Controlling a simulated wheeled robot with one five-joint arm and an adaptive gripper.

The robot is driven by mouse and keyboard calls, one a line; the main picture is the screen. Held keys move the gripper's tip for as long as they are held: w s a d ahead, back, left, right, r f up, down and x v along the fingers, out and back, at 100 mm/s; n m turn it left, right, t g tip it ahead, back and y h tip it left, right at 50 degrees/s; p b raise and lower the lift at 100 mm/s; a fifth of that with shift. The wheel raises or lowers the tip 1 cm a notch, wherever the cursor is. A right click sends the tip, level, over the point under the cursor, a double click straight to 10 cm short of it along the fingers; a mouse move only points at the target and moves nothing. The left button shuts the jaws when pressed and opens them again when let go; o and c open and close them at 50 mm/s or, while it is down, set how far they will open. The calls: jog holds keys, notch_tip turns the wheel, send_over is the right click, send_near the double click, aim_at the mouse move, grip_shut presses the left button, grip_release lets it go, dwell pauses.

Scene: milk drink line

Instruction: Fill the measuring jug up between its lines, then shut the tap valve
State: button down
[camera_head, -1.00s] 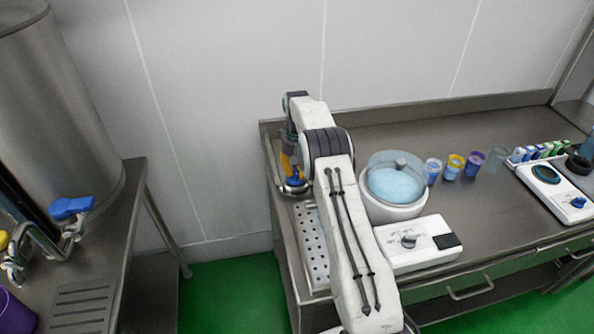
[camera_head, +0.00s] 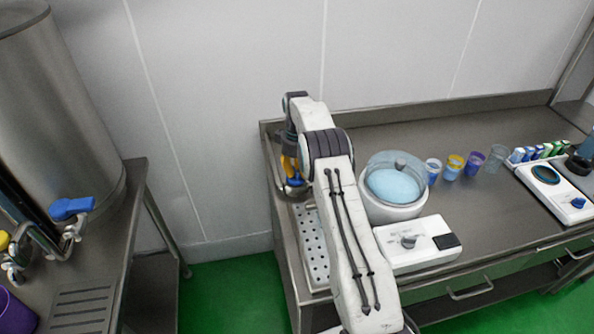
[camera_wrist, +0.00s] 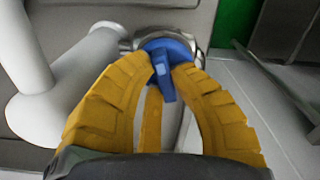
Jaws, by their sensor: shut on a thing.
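My gripper (camera_wrist: 165,82) is shut on a blue tap valve handle (camera_wrist: 163,70), with its yellow fingers on either side. The handle sits on a shiny metal body at the top of the wrist view. In the head view, my gripper (camera_head: 289,170) is at the left end of the right-hand bench, with a little blue showing below it. My arm covers much of this spot. I cannot make out a measuring jug or any level lines there.
A perforated drip tray (camera_head: 315,250) lies beside my arm. A white device with a clear-lidded bowl (camera_head: 393,205) stands to the right, with several cups (camera_head: 452,167) beyond. At left, a steel tank (camera_head: 55,110) has another blue-handled tap (camera_head: 72,207). Green floor separates the benches.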

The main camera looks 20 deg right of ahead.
jog(key=n, duration=0.6)
jog(key=shift+w+a, duration=0.1)
jog(key=shift+n, duration=0.3)
dwell(0.3)
jog(key=c, duration=1.1)
grip_release()
jog(key=shift+r, duration=0.1)
jog(key=shift+r, duration=3.65)
